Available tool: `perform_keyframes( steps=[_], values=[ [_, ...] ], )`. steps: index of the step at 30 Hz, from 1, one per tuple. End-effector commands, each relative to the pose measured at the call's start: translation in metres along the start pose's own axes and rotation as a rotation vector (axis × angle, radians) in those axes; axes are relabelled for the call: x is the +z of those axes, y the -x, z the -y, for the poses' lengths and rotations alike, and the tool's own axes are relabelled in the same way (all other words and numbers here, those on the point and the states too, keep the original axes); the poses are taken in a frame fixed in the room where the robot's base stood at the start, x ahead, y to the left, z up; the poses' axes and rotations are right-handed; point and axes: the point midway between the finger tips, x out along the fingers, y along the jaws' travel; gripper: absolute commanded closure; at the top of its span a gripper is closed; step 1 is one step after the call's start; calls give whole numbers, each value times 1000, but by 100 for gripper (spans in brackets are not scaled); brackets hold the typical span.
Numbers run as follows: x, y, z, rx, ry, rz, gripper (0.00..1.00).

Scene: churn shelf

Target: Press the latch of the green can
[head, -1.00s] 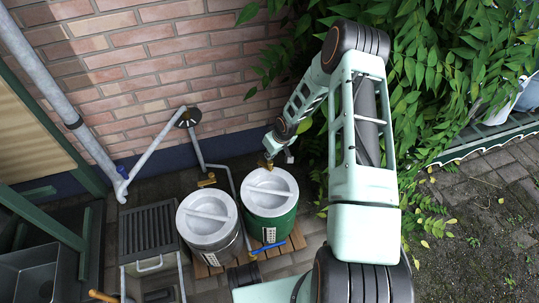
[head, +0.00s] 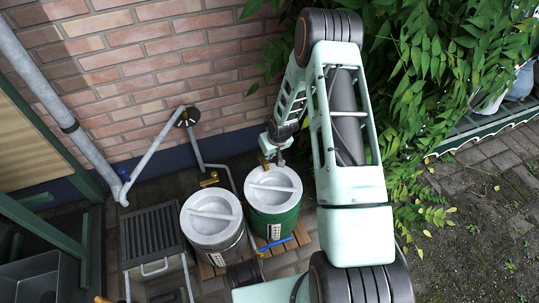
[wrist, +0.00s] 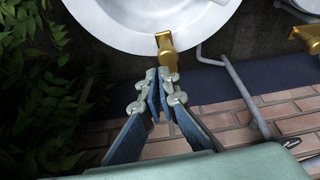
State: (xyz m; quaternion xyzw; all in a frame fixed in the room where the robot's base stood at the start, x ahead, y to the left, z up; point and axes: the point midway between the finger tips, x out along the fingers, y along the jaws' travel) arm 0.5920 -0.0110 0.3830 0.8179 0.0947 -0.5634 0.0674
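The green can (head: 274,221) with a white lid stands on a wooden pallet. Its brass latch (head: 264,162) sticks out at the rim on the wall side. In the wrist view the latch (wrist: 166,46) hangs over the white rim, just beyond my fingertips. My gripper (wrist: 161,76) is shut and empty, its fingertips together and pointing at the latch's lower end. A small gap seems to separate them; contact cannot be told. In the head view my gripper (head: 281,158) is beside the latch, on its right, partly hidden by the wrist.
A grey can (head: 213,237) with its own brass latch (head: 209,180) stands close on the left. A blue-handled tap (head: 273,243) is at the green can's front. A pipe (head: 218,167) and the brick wall (head: 150,60) are behind. Leaves (head: 440,70) crowd the right.

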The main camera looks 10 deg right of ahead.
Motion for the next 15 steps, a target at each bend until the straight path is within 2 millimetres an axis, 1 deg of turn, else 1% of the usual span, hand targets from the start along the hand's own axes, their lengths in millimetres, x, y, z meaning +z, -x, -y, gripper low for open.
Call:
perform_keyframes(
  steps=[1,15],
  values=[
    [16,-2,1,1,-10,33,100],
    [17,-2,3,9,-33,35,100]
  ],
)
